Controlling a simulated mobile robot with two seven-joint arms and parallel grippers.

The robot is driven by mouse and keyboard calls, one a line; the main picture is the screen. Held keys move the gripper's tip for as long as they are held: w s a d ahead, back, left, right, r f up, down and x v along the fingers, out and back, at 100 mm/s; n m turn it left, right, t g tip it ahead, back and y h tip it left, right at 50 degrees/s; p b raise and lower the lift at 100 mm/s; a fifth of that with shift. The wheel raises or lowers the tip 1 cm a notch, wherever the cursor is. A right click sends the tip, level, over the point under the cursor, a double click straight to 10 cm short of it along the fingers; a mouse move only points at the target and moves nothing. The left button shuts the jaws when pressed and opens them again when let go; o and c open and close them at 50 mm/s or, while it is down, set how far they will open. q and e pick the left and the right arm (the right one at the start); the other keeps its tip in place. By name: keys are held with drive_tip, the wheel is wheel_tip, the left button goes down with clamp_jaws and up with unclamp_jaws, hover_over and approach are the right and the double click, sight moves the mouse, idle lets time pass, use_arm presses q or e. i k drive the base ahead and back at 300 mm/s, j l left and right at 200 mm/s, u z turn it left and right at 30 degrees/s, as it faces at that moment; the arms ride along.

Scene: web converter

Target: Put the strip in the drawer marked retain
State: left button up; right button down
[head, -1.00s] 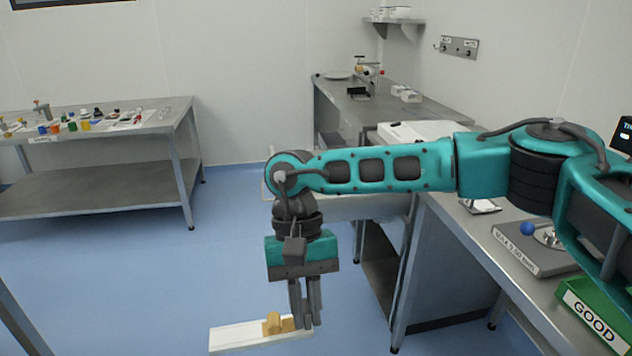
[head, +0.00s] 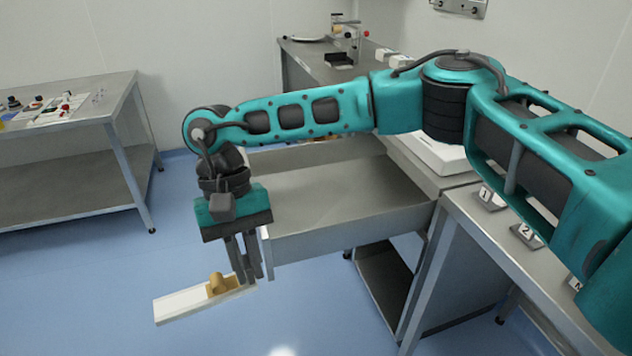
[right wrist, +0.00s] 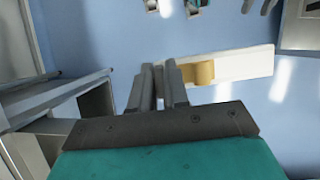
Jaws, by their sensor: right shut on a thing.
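The strip (head: 182,305) is a long, flat white piece with a tan block (head: 217,284) near its held end. My right gripper (head: 250,277) points down and is shut on that end; the strip sticks out to the left in the head view. It also shows in the right wrist view (right wrist: 240,64), reaching right from the fingers (right wrist: 165,88). An open, empty grey metal drawer (head: 350,233) stands out behind and to the right of the gripper in the head view. No retain marking is readable on it. The strip is outside the drawer, over the blue floor. My left gripper is out of view.
A metal bench with numbered plates (head: 527,235) runs along the right. A steel table (head: 75,150) with small items stands at the left. A further bench (head: 315,75) is at the back. Blue floor is free between the left table and the drawer.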

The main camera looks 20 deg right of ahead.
sight(342, 198)
drive_tip(key=i+u, duration=0.3)
drive_tip(key=i, duration=0.85)
drive_tip(key=i+j+z, duration=0.1)
drive_tip(key=i+z, duration=0.25)
drive_tip(key=i+j+z, duration=0.3)
drive_tip(key=i, duration=0.2)
drive_tip(key=i+z, duration=0.1)
drive_tip(key=z, duration=0.8)
drive_tip(key=i+j+z, duration=0.15)
drive_tip(key=z, duration=0.7)
drive_tip(key=i+j, duration=0.05)
drive_tip(key=j, duration=0.05)
